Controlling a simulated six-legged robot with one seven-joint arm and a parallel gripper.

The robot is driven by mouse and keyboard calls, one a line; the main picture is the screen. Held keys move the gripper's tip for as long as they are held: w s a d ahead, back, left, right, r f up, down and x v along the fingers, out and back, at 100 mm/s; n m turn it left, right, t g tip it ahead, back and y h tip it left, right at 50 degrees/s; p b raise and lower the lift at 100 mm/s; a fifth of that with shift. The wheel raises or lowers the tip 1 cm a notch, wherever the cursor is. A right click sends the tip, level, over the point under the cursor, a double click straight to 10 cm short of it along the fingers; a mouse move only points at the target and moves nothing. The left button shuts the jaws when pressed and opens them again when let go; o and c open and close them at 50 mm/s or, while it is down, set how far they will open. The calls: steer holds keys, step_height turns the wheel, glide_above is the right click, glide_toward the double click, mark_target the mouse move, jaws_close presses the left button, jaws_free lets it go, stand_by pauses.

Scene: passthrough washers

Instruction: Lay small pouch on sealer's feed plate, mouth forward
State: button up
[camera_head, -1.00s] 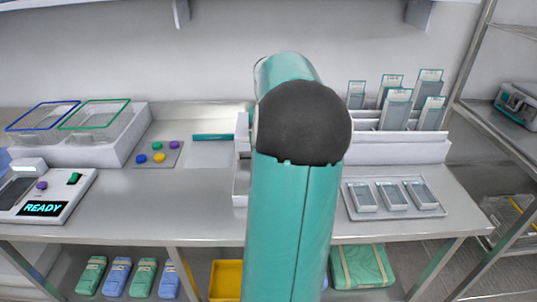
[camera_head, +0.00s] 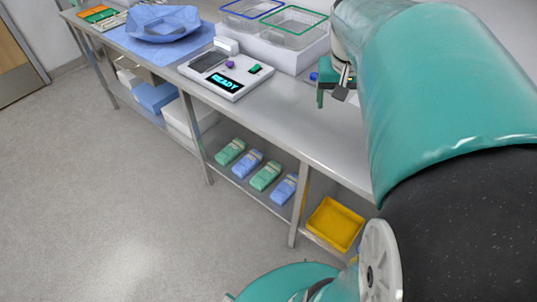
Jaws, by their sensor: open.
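No small pouch shows in the current view. The sealer's feed plate cannot be made out; my large teal arm covers the right side of the bench. My gripper (camera_head: 336,94) hangs over the bench's front part, left of my arm. It is open, and nothing shows between its fingers. A white device (camera_head: 226,80) with a lit READY screen (camera_head: 225,84) stands on the bench left of my gripper. I cannot tell whether it belongs to the sealer.
Two clear baskets, blue-rimmed (camera_head: 252,10) and green-rimmed (camera_head: 294,26), sit behind the device. A blue wrapped bundle (camera_head: 163,23) lies farther left. Below, the shelf holds several green and blue packs (camera_head: 266,176) and a yellow bin (camera_head: 335,223). The floor at left is clear.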

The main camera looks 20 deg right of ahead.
steer(key=s+a+f+n+t+y, duration=0.1)
steer(key=s+a+n+t, duration=0.1)
steer(key=a, duration=0.8)
steer(key=s+a+f+n+t+y, duration=0.1)
steer(key=s+a+n, duration=0.3)
steer(key=a, duration=0.7)
steer(key=shift+s+f+t, duration=0.4)
steer(key=shift+s+t, duration=0.1)
steer(key=shift+s, duration=0.35)
steer(key=shift+d, duration=0.1)
steer(key=c, duration=0.9)
steer(key=shift+d, duration=0.15)
